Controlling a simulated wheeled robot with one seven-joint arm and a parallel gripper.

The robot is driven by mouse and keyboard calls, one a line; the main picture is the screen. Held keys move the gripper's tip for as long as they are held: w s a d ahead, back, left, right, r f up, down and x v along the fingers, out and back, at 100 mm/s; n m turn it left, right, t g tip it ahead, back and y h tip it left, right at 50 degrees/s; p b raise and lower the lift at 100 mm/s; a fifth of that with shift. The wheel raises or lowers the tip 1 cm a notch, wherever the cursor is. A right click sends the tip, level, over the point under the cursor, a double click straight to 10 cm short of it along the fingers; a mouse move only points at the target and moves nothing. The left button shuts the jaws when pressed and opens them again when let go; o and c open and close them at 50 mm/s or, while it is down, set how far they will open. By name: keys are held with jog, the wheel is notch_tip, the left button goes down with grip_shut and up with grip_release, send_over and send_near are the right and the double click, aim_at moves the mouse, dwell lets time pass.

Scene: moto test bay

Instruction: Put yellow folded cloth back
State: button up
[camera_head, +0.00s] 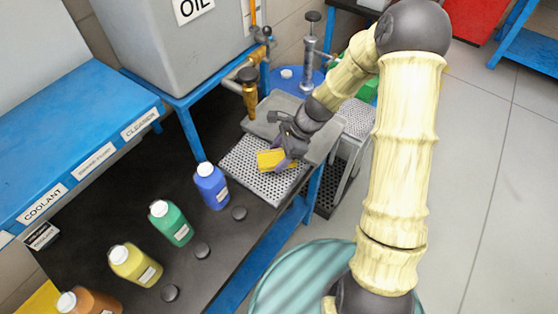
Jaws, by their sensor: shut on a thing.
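The yellow folded cloth (268,159) is over the perforated grey metal plate at the end of the black bench. My gripper (283,157) is shut on the cloth, reaching in from the upper right. The cloth is at or just above the perforated plate (246,179); I cannot tell whether it touches. The gripper's fingers partly hide the cloth's right side.
Several bottles stand along the black bench (100,205), including a blue one (211,186) and a green one (171,223). Black caps or discs (239,213) lie in front of them. A grey tray (262,118) and a brass tap (249,88) are behind the plate. A blue shelf (75,140) overhangs at left.

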aim_at(279, 161)
jog(key=shift+f, duration=1.75)
jog(key=shift+f, duration=0.2)
jog(key=o, duration=0.9)
jog(key=shift+o, duration=0.2)
jog(key=shift+w, duration=0.1)
jog(key=shift+d+r, duration=0.25)
jog(key=shift+r, duration=0.25)
jog(key=v, duration=1.1)
jog(key=shift+r, duration=0.15)
